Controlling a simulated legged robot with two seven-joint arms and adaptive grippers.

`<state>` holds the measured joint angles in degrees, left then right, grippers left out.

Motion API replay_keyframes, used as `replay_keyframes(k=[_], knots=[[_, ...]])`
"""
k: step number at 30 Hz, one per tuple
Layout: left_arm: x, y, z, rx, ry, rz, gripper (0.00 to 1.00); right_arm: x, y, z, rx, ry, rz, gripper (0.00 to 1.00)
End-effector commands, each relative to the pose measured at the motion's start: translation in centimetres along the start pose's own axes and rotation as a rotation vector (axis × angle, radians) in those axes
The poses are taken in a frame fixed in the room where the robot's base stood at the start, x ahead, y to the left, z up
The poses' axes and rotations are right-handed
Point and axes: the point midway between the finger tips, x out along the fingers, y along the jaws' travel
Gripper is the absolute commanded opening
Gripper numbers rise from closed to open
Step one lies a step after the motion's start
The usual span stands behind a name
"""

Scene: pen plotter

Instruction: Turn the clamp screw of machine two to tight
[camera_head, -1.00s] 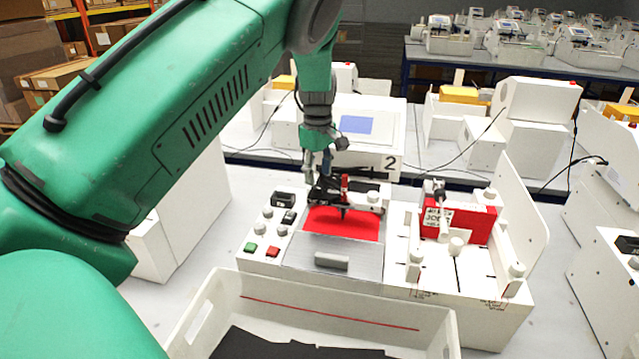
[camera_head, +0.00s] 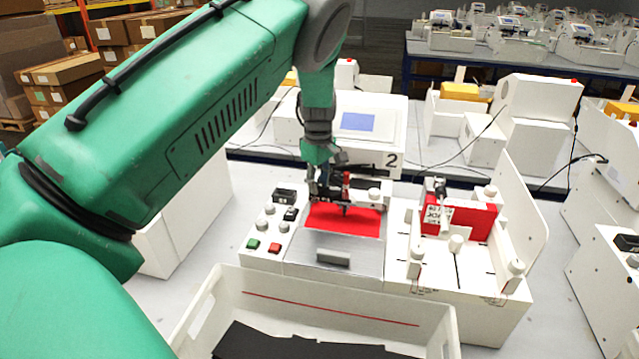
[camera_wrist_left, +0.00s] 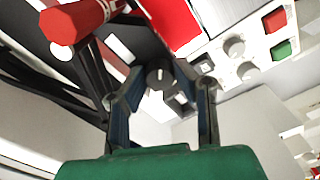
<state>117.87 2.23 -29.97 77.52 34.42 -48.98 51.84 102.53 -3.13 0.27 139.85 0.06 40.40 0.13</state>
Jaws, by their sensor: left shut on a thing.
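Machine two is the white plotter (camera_head: 400,262) with the label "2" (camera_head: 391,160) behind its bed. A red sheet (camera_head: 343,219) lies on the bed under a dark pen carriage with a red upright part (camera_head: 346,182). My left gripper (camera_head: 320,194) reaches down at the carriage's left end. In the left wrist view its fingers (camera_wrist_left: 161,80) are shut on a dark round knob (camera_wrist_left: 160,74) with a pale mark line, which looks like the clamp screw. In the head view the knob is hidden by the fingers.
A control panel with a green button (camera_head: 253,244) and a red button (camera_head: 274,248) lies left of the bed. A white bin (camera_head: 330,290) with dark pieces stands in front. Other machines stand behind.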

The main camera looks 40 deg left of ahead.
Motion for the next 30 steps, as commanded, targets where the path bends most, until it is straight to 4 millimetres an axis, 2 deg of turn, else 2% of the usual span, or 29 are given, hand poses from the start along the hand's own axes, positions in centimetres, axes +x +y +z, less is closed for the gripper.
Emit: replay_keyframes(k=[11,30], knots=[[-0.17,0.26,0.0,0.142,-0.001,0.008,0.0,-0.01,0.0,0.0,0.0,0.0,0.0,0.53],[-0.25,0.36,-0.03,0.732,0.003,0.009,0.0,-0.01,0.0,0.0,0.0,0.0,0.0,0.53]])
